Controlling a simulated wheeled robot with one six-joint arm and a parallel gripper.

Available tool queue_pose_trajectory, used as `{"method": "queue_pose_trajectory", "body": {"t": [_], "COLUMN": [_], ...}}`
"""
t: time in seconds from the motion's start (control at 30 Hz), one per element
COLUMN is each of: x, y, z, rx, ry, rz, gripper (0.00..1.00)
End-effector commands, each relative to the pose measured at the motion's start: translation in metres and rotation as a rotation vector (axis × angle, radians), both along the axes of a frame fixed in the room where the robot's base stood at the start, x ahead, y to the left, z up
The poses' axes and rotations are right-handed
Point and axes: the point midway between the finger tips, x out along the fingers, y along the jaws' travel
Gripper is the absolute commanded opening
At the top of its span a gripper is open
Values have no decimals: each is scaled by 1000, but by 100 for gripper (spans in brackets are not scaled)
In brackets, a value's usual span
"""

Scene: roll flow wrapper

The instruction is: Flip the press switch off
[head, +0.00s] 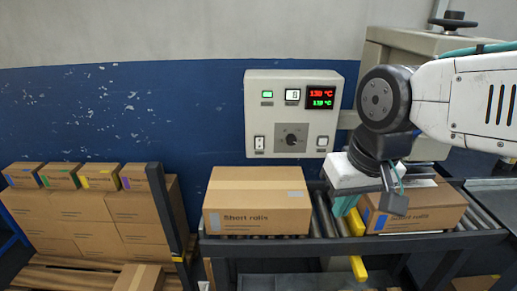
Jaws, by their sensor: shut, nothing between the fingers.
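A light grey control panel (250,105) is on the blue wall at the picture's centre. It has two white rocker switches, one at lower left (259,142) and one at lower right (322,141); their labels are too small to read, so I cannot tell which is the press switch or how either is set. A dark round knob (292,140) sits between them. A display (321,97) shows red and green temperature digits. My gripper (346,206) is shut and empty, pointing down below and right of the panel, apart from both switches.
A "Short rolls" carton (257,202) stands on the roller conveyor (318,215) below the panel. Another carton (425,208) is right of my gripper. Stacked cartons (75,215) and a dark post (165,205) stand at left. The space before the panel is clear.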

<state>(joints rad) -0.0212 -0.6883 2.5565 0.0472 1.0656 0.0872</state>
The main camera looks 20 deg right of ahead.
Motion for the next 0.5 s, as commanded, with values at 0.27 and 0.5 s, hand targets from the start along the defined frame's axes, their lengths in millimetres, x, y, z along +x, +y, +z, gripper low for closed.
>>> {"method": "queue_pose_trajectory", "body": {"t": [0.27,0.5], "x": [113,196], "y": [47,75], "z": [-27,-50], "rx": [228,443], "ry": [-234,-430], "rz": [-297,-618], "gripper": [0,0]}}
